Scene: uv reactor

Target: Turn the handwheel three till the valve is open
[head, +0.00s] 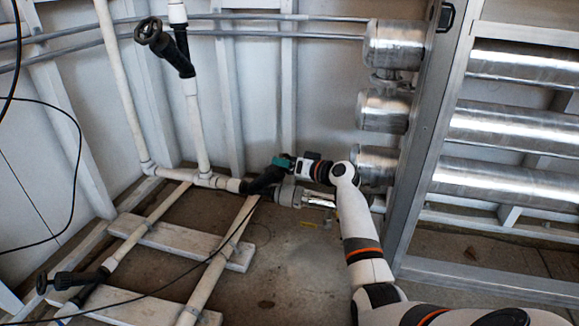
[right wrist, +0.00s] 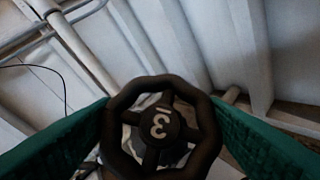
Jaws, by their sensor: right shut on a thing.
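Handwheel three (right wrist: 161,124) is a black wheel with a white 3 on its hub, facing the camera in the right wrist view. My right gripper (head: 281,162) is shut on its rim, with a green finger on each side. In the head view the wheel is mostly hidden by the gripper, and its black valve body (head: 263,182) sits on the low white pipe by the wall. How far the valve is open cannot be told. My left gripper is not in view.
Another black handwheel valve (head: 148,31) is high on a white pipe at the upper left, and one more handwheel (head: 42,284) is at the lower left. Metal cylinders (head: 393,109) and a metal frame (head: 432,130) stand to the right of the gripper. Bare floor (head: 290,265) lies in front.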

